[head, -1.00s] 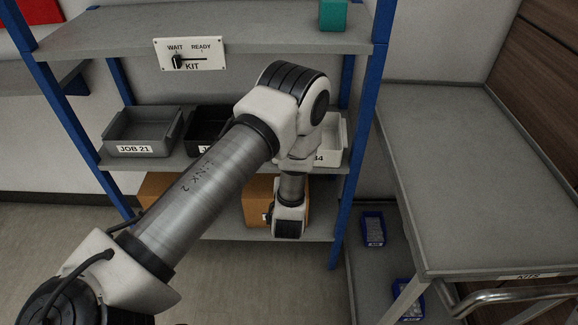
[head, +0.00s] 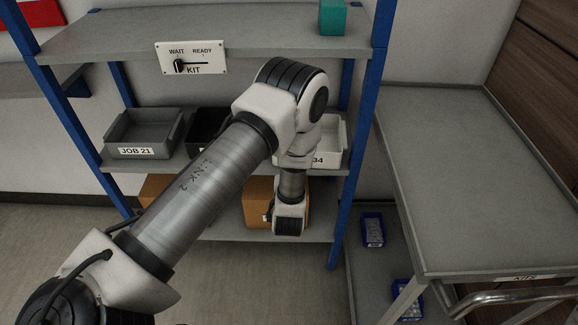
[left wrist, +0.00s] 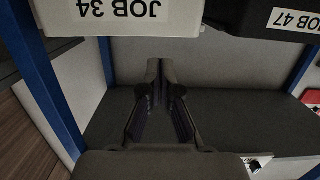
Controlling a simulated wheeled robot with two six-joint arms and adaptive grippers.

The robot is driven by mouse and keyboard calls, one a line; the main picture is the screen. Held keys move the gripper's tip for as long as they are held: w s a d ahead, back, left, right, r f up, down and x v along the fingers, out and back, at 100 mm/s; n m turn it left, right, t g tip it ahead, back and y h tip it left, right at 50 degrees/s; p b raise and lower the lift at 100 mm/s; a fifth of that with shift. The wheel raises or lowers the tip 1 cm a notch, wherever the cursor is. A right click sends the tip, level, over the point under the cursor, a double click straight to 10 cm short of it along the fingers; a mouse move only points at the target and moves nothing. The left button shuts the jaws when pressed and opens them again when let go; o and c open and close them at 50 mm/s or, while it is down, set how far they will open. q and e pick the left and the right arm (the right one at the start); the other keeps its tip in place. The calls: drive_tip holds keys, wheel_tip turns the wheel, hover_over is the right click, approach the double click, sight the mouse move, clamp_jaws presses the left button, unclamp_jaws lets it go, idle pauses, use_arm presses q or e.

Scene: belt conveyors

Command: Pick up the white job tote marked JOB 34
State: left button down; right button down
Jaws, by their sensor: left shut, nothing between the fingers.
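The white job tote (head: 333,141) stands on the middle shelf at its right end, mostly hidden behind my left arm; only "34" of its label shows in the head view. In the left wrist view the white tote marked JOB 34 (left wrist: 110,32) is at the top left, with its label upside down. My left gripper (left wrist: 161,66) is shut and empty, its fingertips apart from the tote and below it in that picture. In the head view my left gripper is hidden by its own arm. My right gripper is in neither view.
A black tote marked JOB 47 (left wrist: 270,25) stands beside the white one; a grey JOB 21 tote (head: 142,130) is further left. Brown boxes (head: 258,199) sit on the lower shelf. Blue uprights (head: 352,170) frame the rack. A grey bench (head: 455,180) at right is bare.

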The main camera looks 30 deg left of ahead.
use_arm(q)
drive_tip(key=f+b+v, duration=0.1)
drive_tip(key=v, duration=1.1)
drive_tip(key=shift+s+f+b, duration=0.15)
drive_tip(key=shift+f+b, duration=0.15)
drive_tip(key=shift+f, duration=0.05)
